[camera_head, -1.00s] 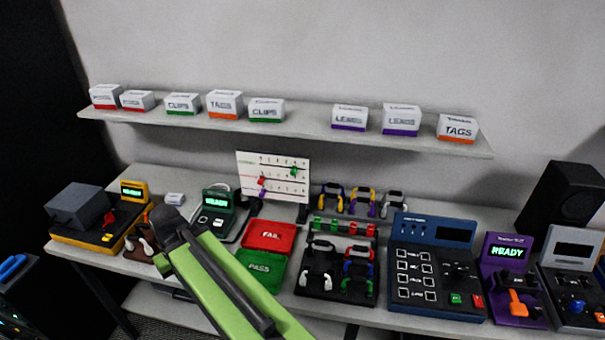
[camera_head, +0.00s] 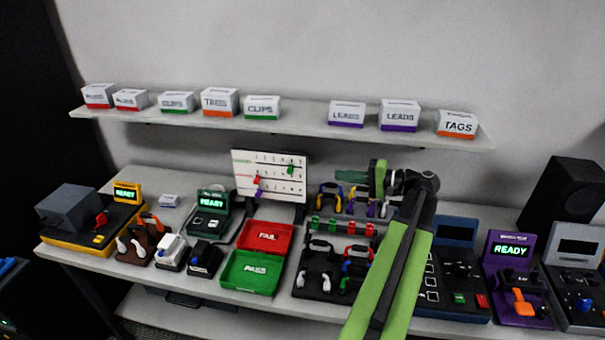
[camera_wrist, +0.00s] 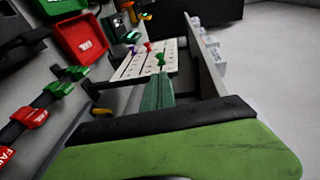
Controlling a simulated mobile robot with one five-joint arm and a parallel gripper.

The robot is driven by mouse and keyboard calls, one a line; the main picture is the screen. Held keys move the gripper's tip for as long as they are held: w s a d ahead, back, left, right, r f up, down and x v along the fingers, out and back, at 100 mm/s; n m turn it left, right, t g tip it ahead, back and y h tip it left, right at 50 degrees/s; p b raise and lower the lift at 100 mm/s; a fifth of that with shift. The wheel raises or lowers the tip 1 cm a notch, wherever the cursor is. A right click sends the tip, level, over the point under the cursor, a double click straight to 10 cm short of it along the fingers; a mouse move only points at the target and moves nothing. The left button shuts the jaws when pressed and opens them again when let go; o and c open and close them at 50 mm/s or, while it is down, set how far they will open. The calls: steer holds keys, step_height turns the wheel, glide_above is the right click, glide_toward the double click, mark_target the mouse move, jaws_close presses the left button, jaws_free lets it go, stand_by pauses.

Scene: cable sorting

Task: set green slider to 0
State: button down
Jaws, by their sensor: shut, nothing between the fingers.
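The white slider board (camera_head: 270,187) stands upright at the back of the table, with numbered rows. The green slider (camera_head: 290,169) is toward the right end of the top row. The red slider (camera_head: 257,180) and the purple slider (camera_head: 257,193) are near the left on the lower rows. My gripper (camera_head: 338,177) is shut and empty to the right of the board, its dark green fingers pointing left toward it. In the wrist view, the fingers (camera_wrist: 160,78) point at the board (camera_wrist: 140,68), just short of the green slider (camera_wrist: 161,58); whether they touch anything is unclear.
A shelf (camera_head: 320,125) with several labelled boxes runs above the table. Below the board lie a red FAIL tray (camera_head: 265,236) and a green PASS tray (camera_head: 250,272). Cable hooks (camera_head: 331,197) hold coiled cables under my gripper. Devices stand along both sides.

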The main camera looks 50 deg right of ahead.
mark_target(290, 170)
steer(key=b+x, duration=0.2)
steer(key=x, duration=1.2)
steer(key=shift+w+a, duration=0.1)
